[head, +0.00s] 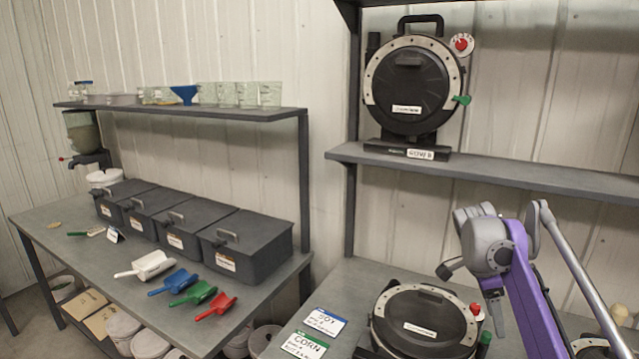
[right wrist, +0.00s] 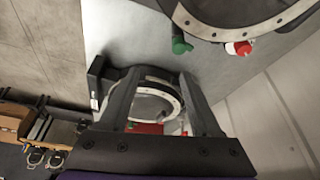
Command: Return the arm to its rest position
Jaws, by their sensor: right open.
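My right arm (head: 535,285), purple and grey, reaches in from the lower right in the head view. Its right gripper (head: 496,308) hangs just right of a round black seed meter (head: 425,315) on the bench. In the right wrist view the two dark fingers of this gripper (right wrist: 162,100) stand apart, and a ringed round device (right wrist: 152,105) shows beyond and between them. I cannot tell how far it is from the fingers, but nothing appears clamped. Part of another ringed meter (right wrist: 235,10) shows at the top of that view. My left gripper is not in view.
A second black meter (head: 410,85) stands on the shelf (head: 560,178) above the bench. Soy and corn cards (head: 325,322) lie left of the lower meter. The left table holds lidded grey bins (head: 245,245) and colored scoops (head: 200,292).

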